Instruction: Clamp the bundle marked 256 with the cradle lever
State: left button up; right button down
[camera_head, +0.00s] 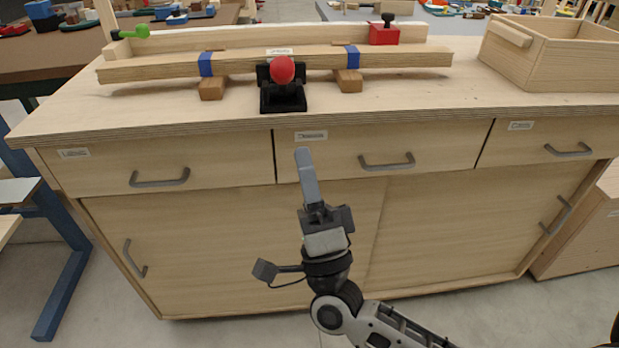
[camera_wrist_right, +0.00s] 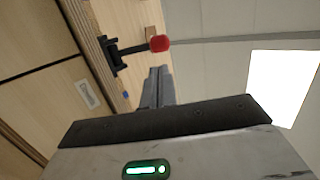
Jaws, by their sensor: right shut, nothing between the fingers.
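The bundle (camera_head: 150,70) is a long stack of pale wooden strips with blue bands near both ends. It lies across two small wooden blocks on the bench; a small label (camera_head: 279,51) sits at its middle, too small to read. The cradle lever is a black clamp (camera_head: 283,98) with a red knob (camera_head: 283,70), standing in front of the bundle's middle. The knob also shows in the right wrist view (camera_wrist_right: 160,43). My right gripper (camera_head: 303,156) is shut and empty, below and in front of the clamp, apart from it. My left gripper is out of view.
An open wooden box (camera_head: 535,72) stands at the right. Drawers with grey handles (camera_head: 387,162) face me.

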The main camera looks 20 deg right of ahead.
aim_at(285, 82)
jog(key=p+x, duration=0.1)
jog(key=x, duration=0.7)
jog(key=shift+w+r, duration=0.3)
jog(key=shift+w, duration=0.1)
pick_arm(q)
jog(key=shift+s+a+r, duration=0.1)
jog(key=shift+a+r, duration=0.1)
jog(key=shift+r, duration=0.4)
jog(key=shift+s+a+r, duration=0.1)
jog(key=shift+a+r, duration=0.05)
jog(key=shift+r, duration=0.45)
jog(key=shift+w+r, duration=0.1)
